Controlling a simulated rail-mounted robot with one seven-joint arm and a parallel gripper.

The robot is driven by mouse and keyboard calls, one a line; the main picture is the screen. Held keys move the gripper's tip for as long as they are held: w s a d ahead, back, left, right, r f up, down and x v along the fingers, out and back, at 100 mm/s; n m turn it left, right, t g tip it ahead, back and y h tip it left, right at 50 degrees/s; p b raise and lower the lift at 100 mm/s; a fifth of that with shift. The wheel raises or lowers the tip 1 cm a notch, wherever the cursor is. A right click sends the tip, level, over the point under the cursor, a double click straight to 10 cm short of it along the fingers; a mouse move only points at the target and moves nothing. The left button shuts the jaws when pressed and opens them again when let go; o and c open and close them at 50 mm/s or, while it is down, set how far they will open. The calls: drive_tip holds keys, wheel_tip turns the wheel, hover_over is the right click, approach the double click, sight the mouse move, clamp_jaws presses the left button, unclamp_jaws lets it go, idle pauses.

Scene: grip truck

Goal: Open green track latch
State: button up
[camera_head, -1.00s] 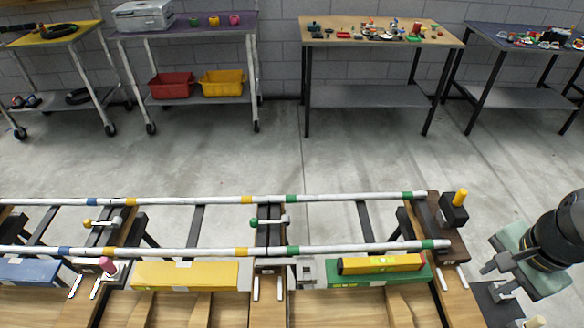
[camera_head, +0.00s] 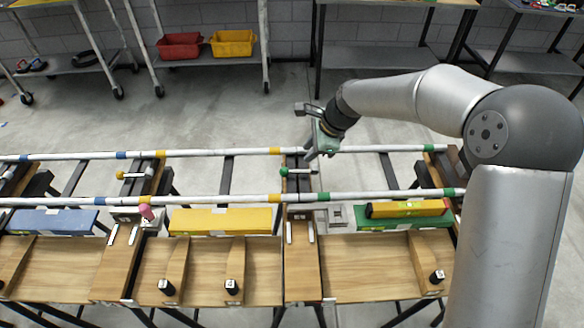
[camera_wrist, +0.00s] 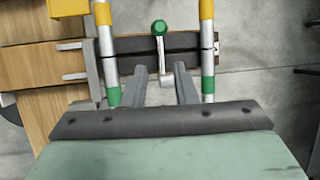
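The green track latch has a green knob (camera_head: 284,171) and a pale lever across the dark cross-piece between the two white rails. In the wrist view the green knob (camera_wrist: 159,27) is at top centre, and its lever (camera_wrist: 162,55) points down toward the hand. My gripper (camera_head: 310,155) is above the track near this latch. In the wrist view my gripper (camera_wrist: 162,75) is open, with its two grey fingers apart and the lever's lower end lined up between them. I cannot tell how far above the lever the fingertips are, and no contact shows.
White rails (camera_head: 230,199) with coloured bands run on both sides of the latch. A yellow-knobbed latch (camera_head: 120,175) is further left. A yellow block (camera_head: 220,221) and a green block with a yellow level (camera_head: 408,209) lie along the near rail. Open floor is behind the track.

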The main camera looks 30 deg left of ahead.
sight(291, 171)
drive_tip(key=x, duration=1.1)
drive_tip(key=shift+s+p, duration=0.1)
drive_tip(key=shift+p, duration=0.2)
